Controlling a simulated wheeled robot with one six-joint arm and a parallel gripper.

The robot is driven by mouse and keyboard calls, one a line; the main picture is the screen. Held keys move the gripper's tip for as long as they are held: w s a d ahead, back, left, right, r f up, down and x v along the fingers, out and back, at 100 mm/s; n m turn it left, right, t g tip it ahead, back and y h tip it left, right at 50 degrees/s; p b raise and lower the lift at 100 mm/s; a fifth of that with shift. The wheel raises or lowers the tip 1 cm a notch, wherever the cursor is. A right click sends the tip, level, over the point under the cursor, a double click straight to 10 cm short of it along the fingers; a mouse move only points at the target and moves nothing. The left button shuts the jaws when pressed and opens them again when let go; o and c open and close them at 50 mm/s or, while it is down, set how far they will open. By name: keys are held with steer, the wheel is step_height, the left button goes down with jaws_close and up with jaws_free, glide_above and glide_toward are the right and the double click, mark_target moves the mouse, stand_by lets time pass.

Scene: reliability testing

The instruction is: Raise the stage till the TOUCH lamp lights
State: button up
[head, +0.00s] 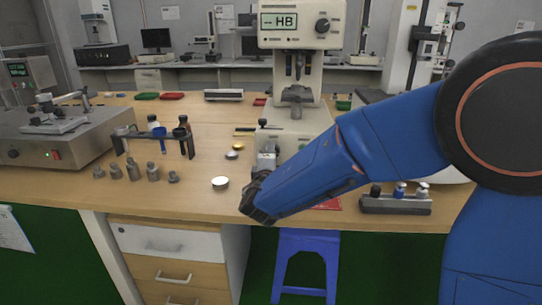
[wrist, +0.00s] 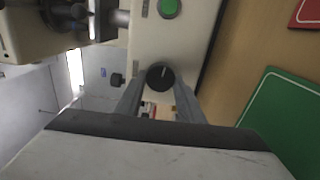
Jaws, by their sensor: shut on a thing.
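The hardness tester (head: 291,24) stands at the bench's centre, its display reading "HB". Its indenter (head: 294,64) hangs above the small metal stage (head: 296,96), with a visible gap between them. My gripper (head: 266,156) reaches to the front of the tester's base. In the wrist view my gripper (wrist: 159,88) has its two fingers on either side of a round black knob (wrist: 160,75) with a pale pointer line, and is shut on it. A green round button or lamp (wrist: 169,8) is beyond the knob. I cannot make out a TOUCH label or a lit lamp.
A small rack (head: 396,205) is at the right front edge. A blue stool (head: 306,262) stands below the bench.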

steer(key=shift+f, duration=0.1)
steer(key=o, duration=1.1)
steer(key=shift+c, duration=0.2)
steer(key=shift+s, duration=0.15)
steer(key=s, duration=1.7)
steer(key=shift+a, duration=0.25)
